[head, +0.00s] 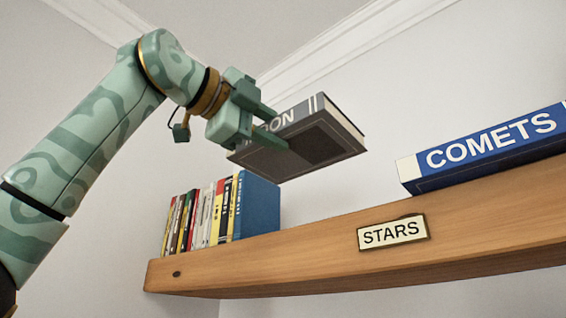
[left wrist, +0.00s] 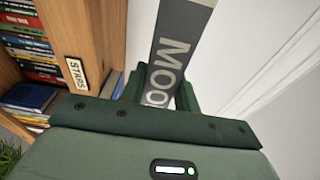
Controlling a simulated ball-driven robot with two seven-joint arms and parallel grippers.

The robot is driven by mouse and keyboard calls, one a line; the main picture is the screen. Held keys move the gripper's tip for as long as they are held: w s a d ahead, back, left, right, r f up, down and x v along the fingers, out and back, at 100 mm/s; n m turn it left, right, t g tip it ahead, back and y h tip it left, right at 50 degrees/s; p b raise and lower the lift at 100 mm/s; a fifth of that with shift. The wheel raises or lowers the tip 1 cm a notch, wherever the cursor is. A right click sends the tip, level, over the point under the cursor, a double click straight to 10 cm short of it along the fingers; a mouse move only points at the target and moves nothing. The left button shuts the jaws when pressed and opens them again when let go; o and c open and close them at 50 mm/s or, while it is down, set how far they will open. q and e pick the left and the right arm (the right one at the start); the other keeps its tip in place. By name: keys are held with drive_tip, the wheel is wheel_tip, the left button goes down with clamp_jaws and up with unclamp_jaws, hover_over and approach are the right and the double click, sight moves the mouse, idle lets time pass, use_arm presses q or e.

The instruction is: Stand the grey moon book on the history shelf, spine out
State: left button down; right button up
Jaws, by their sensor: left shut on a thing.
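The grey moon book (head: 318,140) is held in the air above the shelf, tilted, with its dark cover facing down. Its spine shows part of the title in the head view. In the left wrist view the spine (left wrist: 172,62) reads "MOO", the rest hidden by the gripper. My left gripper (head: 280,131) is shut on the book, a finger on each side near the spine end. My right gripper is not in view. The wooden shelf (head: 300,262) bears a STARS label (head: 394,232); no history label shows.
Several upright books (head: 205,215), ending in a thick blue one (head: 257,207), stand at the shelf's left end. A blue COMETS book (head: 485,148) lies on the right part. Bare shelf shows between them. In the left wrist view, a bookcase (left wrist: 110,35) stands at left, a plant (left wrist: 8,155) below.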

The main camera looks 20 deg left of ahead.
use_arm(q)
drive_tip(key=b+v, duration=0.1)
drive_tip(key=v, duration=0.5)
drive_tip(key=shift+s+d+r, duration=0.15)
drive_tip(key=shift+s+r, duration=0.15)
drive_tip(key=shift+s, duration=0.25)
drive_tip(key=m+p, duration=0.2)
drive_tip(key=m, duration=0.1)
drive_tip(key=m+p, duration=0.2)
drive_tip(key=shift+r+y, duration=0.3)
drive_tip(key=m, duration=0.4)
drive_tip(key=m+y, duration=0.1)
drive_tip(key=m, duration=0.2)
drive_tip(key=shift+d+f+g, duration=0.15)
drive_tip(key=shift+f+g, duration=0.15)
drive_tip(key=shift+g, duration=0.1)
